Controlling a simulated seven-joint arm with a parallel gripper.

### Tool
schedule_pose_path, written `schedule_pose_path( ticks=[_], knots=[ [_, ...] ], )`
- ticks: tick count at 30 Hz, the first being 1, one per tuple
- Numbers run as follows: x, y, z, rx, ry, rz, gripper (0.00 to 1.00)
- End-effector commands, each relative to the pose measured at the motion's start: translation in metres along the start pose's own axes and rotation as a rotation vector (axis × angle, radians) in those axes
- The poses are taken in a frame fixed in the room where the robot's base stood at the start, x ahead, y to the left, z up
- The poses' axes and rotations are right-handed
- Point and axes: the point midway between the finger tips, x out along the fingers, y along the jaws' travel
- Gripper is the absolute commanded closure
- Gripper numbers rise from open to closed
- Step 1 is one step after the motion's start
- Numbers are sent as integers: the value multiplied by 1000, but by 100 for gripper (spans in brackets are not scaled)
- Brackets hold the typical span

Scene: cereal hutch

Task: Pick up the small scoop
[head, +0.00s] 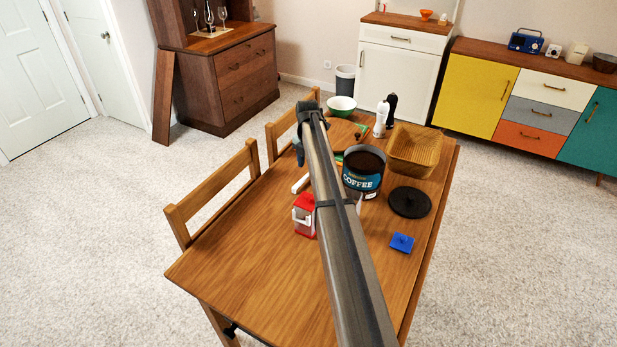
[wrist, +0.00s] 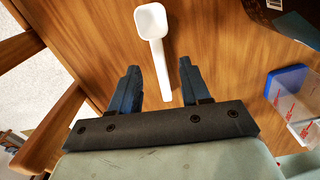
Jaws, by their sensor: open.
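The small scoop (wrist: 151,22) is white, with a rounded bowl and a straight handle, and lies on the wooden table. In the wrist view its bowl is beyond my fingertips, and its handle runs back between my two fingers. My gripper (wrist: 159,72) is open, with one dark blue finger on each side of the handle; I cannot tell its height above it. In the head view a white piece (head: 300,184) that looks like the scoop shows left of my arm, partly hidden by it.
The coffee can (head: 362,172) stands right of my arm; its edge shows in the wrist view (wrist: 290,22). A red-and-white container (head: 304,215), black disc (head: 410,202), blue lid (head: 402,243) and wicker basket (head: 414,150) are on the table. Chairs (head: 216,190) line its left side.

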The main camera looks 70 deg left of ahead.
Motion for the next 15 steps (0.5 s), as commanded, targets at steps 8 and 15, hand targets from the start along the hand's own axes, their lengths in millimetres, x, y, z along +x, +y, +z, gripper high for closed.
schedule_pose_path(
  ticks=[8,15],
  knots=[
    [36,1,7,0,1,-1,53],
    [43,1,7,0,0,0,53]
  ],
)
